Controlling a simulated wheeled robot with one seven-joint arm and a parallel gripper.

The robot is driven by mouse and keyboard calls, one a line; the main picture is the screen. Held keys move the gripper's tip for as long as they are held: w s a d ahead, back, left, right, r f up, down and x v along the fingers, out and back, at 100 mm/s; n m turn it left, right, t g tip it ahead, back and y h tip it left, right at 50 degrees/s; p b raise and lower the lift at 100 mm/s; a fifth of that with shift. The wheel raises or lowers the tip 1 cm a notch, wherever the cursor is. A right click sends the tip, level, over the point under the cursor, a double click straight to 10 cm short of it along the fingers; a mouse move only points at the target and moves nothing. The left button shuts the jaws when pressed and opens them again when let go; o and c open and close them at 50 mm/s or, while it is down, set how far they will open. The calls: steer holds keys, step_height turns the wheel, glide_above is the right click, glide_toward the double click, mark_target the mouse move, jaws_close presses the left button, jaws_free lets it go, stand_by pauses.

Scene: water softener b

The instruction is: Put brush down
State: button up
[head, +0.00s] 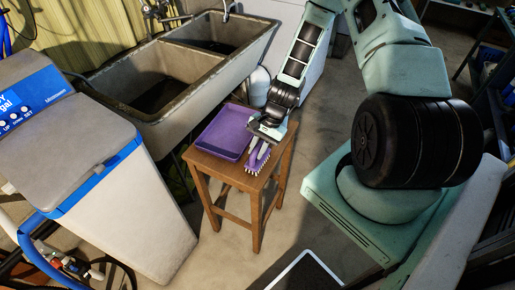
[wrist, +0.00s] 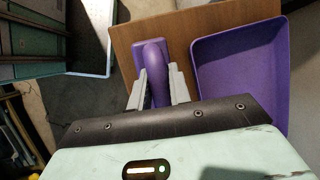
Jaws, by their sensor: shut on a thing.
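A purple brush (head: 258,158) with pale bristles is at the front right of a small wooden stool (head: 225,172). My gripper (head: 261,143) points down and is shut on the brush handle. In the wrist view the purple brush (wrist: 155,68) lies between the two grey fingers of my gripper (wrist: 158,88). The brush is over the wooden top, its bristles at or very near the surface; I cannot tell whether they touch. A purple tray (head: 224,132) sits on the stool beside the brush, and it also shows in the wrist view (wrist: 240,70).
A double concrete sink (head: 180,75) stands behind the stool. A large water softener (head: 95,150) with a blue-trimmed lid stands at left. A white tank (head: 259,86) stands behind my gripper. Shelves (head: 490,75) are at the right.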

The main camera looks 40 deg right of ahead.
steer(key=shift+f, duration=0.15)
steer(key=o, duration=0.9)
steer(key=b+v, duration=0.2)
steer(key=v, duration=1)
steer(key=s+a+r+n+h, duration=0.1)
steer(key=s+a+r+n, duration=0.2)
steer(key=a+r+n, duration=0.35)
steer(key=s+a+r+n+g+h, duration=0.1)
steer(key=s+a+r+n, duration=0.25)
steer(key=a, duration=0.55)
steer(key=s+a+r+n+h, duration=0.1)
steer(key=s+a+r+n, duration=0.1)
steer(key=a+r+n, duration=0.45)
steer(key=s+a+n, duration=0.1)
steer(key=s+a, duration=0.1)
steer(key=s, duration=0.1)
steer(key=s+a+r+n+h, duration=0.1)
steer(key=s+n, duration=0.1)
steer(key=s, duration=0.1)
steer(key=s+a+n, duration=0.2)
steer(key=s, duration=0.1)
steer(key=shift+a+r+t, duration=0.25)
steer(key=shift+a+t, duration=0.05)
